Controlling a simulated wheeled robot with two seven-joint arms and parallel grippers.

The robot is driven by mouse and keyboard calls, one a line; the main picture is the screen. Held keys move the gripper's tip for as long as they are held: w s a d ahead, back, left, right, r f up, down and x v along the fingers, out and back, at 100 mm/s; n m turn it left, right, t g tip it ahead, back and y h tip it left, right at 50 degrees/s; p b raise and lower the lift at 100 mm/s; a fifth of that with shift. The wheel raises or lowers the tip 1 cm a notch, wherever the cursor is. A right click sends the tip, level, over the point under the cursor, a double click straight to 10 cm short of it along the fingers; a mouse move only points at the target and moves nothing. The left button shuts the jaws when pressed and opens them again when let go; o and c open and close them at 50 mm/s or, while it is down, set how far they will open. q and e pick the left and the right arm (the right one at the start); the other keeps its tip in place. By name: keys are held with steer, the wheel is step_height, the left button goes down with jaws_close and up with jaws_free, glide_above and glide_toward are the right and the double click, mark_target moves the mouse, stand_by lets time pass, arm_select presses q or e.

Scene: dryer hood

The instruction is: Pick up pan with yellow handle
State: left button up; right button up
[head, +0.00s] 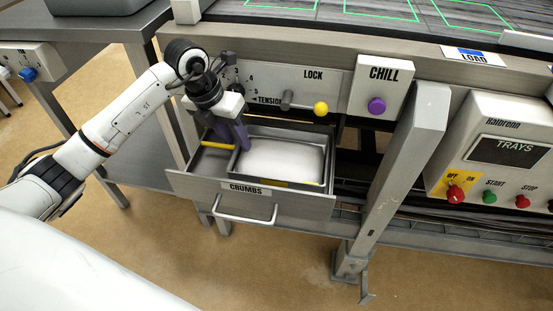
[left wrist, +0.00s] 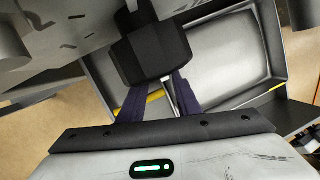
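The pan (head: 282,160) is a shallow rectangular metal pan with a pale interior, lying inside the open drawer labelled CRUMBS (head: 250,196). A yellow strip (head: 275,183) shows along its front side, and a yellow bar (head: 215,145) shows at the drawer's left. In the left wrist view the pan (left wrist: 230,50) is at the upper right. My left gripper (head: 232,137) points down at the pan's left side. Its purple fingers (left wrist: 160,102) are apart, with the pan's edge showing between them; I cannot tell whether they touch it. My right gripper is not in view.
The LOCK and TENSION panel with a yellow-knobbed lever (head: 320,108) sits just above the drawer. A slanted grey post (head: 400,165) stands to its right, and a steel table (head: 95,50) to its left. Floor is clear in front.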

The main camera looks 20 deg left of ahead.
arm_select(q)
steer(key=shift+c, duration=0.3)
jaws_close()
steer(key=shift+f, duration=0.1)
steer(key=shift+r, duration=0.2)
